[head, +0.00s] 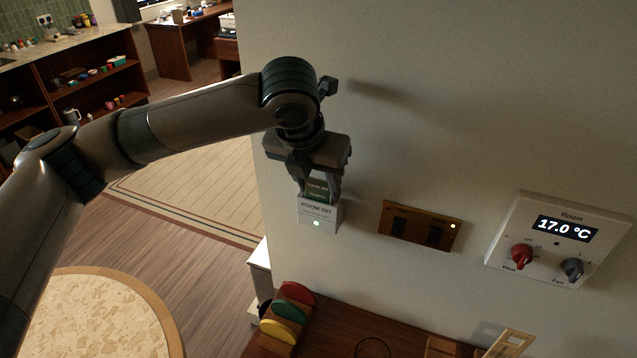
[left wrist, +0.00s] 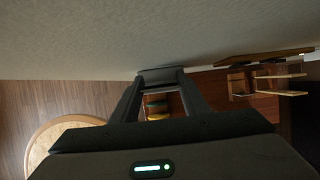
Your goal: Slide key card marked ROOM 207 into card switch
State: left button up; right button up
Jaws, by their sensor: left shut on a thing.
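My right gripper is not in view.
A wooden switch plate (head: 419,226) and a white room thermostat (head: 556,241) reading 17.0 °C are on the wall to the right. Below is a wooden counter (head: 335,325) with coloured discs (head: 290,305) in a holder. A round table (head: 95,318) stands at lower left.

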pick_arm(q)
jog(key=o, duration=1.1)
jog(key=shift+s, duration=0.1)
jog(key=shift+f, duration=0.1)
jog(key=shift+a+r, duration=0.1)
jog(key=shift+r, duration=0.3)
jog(key=shift+b+v, duration=2.55)
jog(key=shift+v, duration=5.85)
jog(key=shift+s+f, duration=0.1)
jog(key=shift+s, duration=0.1)
